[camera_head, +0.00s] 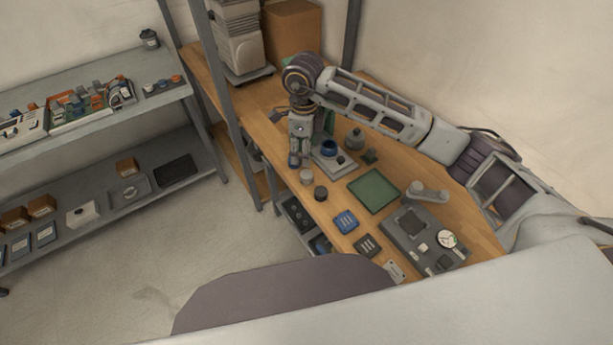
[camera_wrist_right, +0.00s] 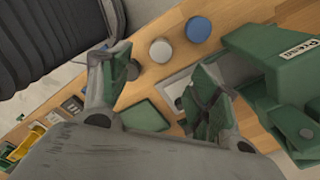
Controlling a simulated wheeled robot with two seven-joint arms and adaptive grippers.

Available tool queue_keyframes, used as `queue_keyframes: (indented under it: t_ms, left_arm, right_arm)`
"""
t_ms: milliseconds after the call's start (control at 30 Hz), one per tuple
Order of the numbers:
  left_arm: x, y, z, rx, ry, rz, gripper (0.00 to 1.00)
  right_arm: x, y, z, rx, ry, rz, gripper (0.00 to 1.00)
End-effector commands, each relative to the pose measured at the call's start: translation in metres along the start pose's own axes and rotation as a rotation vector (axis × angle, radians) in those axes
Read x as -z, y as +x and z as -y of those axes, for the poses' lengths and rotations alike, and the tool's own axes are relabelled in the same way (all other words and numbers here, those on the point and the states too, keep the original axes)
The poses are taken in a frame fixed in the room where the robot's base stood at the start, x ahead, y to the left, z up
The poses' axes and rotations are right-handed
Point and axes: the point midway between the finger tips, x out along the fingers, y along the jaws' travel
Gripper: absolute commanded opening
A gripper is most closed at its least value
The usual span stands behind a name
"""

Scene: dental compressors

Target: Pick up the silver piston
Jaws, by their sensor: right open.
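The silver piston (camera_head: 306,176) is a short pale cylinder standing on the wooden workbench near its left edge. It stands between a blue round piece and a dark cylinder (camera_head: 320,193). In the right wrist view the silver piston (camera_wrist_right: 160,51) shows as a pale disc beyond the fingertips, with the blue disc (camera_wrist_right: 198,29) up and right of it. The dark one (camera_wrist_right: 132,70) is partly behind the left finger. My right gripper (camera_head: 297,157) is above the bench, just behind the silver piston. Its fingers (camera_wrist_right: 160,78) are apart with nothing between them. My left gripper is out of view.
A labelled green device (camera_wrist_right: 272,62) stands close beside the right finger. A green mat (camera_head: 373,190), a white-based device with a blue ring (camera_head: 330,150) and a grey fixture plate (camera_head: 425,240) occupy the bench. A shelf post (camera_head: 235,110) rises left of the gripper.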

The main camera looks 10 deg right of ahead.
Motion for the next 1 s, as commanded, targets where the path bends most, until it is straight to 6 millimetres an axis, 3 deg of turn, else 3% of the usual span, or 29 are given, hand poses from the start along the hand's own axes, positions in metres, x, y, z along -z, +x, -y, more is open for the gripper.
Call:
queue_keyframes:
  t_ms: [433, 1000]
  left_arm:
    - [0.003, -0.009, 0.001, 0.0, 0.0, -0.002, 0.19]
    - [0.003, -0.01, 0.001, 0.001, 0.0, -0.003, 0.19]
  right_arm:
    - [0.001, 0.055, 0.0, -0.002, 0.0, -0.001, 0.62]
    - [0.001, 0.065, 0.0, 0.0, 0.0, 0.0, 0.62]
